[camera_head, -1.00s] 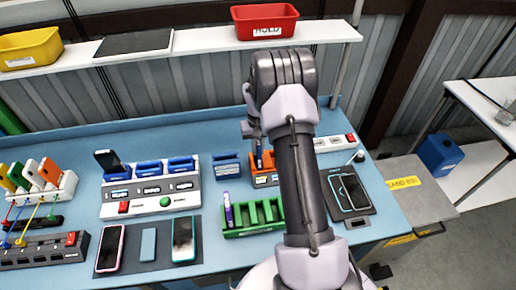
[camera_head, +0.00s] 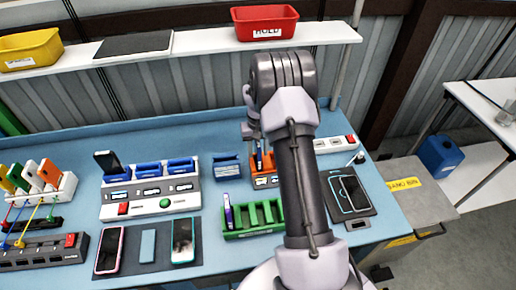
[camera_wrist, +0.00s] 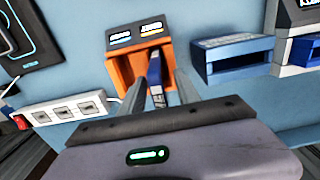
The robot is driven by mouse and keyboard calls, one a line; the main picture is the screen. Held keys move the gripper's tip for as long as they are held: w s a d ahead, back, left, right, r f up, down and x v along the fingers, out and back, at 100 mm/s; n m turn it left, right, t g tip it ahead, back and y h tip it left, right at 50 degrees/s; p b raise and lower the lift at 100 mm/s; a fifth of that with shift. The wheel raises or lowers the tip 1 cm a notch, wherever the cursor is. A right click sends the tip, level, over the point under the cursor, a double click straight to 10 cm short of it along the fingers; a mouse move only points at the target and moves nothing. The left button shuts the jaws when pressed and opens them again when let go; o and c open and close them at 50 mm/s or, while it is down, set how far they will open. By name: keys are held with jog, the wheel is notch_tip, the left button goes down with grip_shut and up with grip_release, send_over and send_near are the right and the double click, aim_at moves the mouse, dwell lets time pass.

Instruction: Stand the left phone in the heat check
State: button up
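A small orange stand (camera_wrist: 137,58) with two lit displays is in the wrist view; it also shows in the head view (camera_head: 265,181). I cannot read whether it is the heat check. A narrow blue piece (camera_wrist: 155,72) stands upright in its slot. My gripper (camera_wrist: 160,85) is right at the stand, its fingers on either side of the blue piece. Whether they press on it is unclear. On a dark mat at the left lie a pink-rimmed phone (camera_head: 109,250), a pale blue slab (camera_head: 148,245) and a teal-rimmed phone (camera_head: 183,240).
A white rack (camera_head: 151,198) with blue slots holds a dark phone (camera_head: 107,161). A green rack (camera_head: 253,218) holds a purple piece (camera_head: 229,211). A blue holder (camera_wrist: 234,55) stands right of the orange stand, a white power strip (camera_wrist: 66,111) left. Another phone lies on a pad (camera_head: 349,195).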

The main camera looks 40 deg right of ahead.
notch_tip(320, 180, up, 18)
jog(key=p, duration=0.2)
jog(key=shift+f, duration=0.25)
notch_tip(320, 180, up, 7)
jog(key=p, duration=0.7)
